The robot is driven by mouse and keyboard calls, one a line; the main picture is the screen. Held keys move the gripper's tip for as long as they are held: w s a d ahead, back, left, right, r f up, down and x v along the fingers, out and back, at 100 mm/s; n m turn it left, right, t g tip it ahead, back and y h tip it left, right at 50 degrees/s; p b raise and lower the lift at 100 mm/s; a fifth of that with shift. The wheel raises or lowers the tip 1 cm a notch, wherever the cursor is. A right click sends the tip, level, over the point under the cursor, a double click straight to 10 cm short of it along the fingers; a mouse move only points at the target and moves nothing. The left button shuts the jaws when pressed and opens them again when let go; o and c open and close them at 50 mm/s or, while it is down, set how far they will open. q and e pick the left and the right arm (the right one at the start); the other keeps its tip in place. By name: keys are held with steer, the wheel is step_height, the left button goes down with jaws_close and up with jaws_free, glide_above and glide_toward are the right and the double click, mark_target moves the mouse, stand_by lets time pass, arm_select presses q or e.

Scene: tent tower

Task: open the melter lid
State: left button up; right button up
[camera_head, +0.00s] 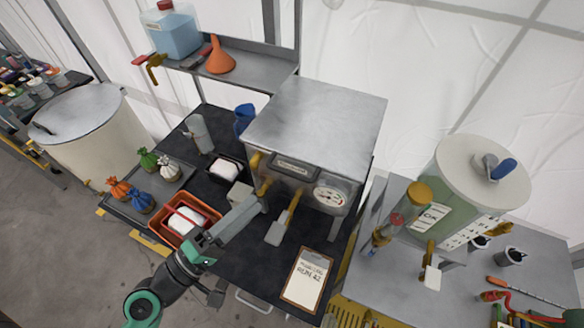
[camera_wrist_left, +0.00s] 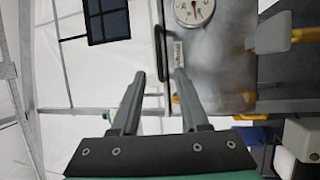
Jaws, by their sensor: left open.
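The melter (camera_head: 315,125) is a grey metal box on the dark bench, with a flat top that looks shut. A label plate (camera_head: 292,166) and a round dial gauge (camera_head: 331,197) are on its front. The wrist view shows the gauge (camera_wrist_left: 194,9) and a dark bar handle (camera_wrist_left: 160,52) by the label. My left gripper (camera_head: 260,204) is in front of the melter's left part, below the label. In the wrist view its open, empty fingers (camera_wrist_left: 158,78) point toward the handle and appear apart from it. My right gripper does not show.
Yellow-handled valves (camera_head: 264,180) and a grey-bladed tool (camera_head: 283,228) are near the melter's front. An orange tray (camera_head: 181,220) lies to the left. A clipboard (camera_head: 307,279) lies at the front right. A shelf with an orange funnel (camera_head: 219,58) stands behind left.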

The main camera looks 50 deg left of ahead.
mark_target(289, 172)
arm_select(q)
steer(key=w+p, duration=0.1)
steer(key=w, duration=0.2)
steer(key=w+r+p, duration=0.1)
steer(key=w+p, duration=0.1)
steer(key=w, duration=0.1)
steer(key=w+r+p, duration=0.1)
steer(key=w, duration=0.2)
steer(key=shift+w+r, duration=0.1)
steer(key=shift+w, duration=0.25)
steer(key=shift+w+a, duration=0.1)
steer(key=shift+w, duration=0.5)
steer(key=shift+c, duration=0.2)
jaws_close()
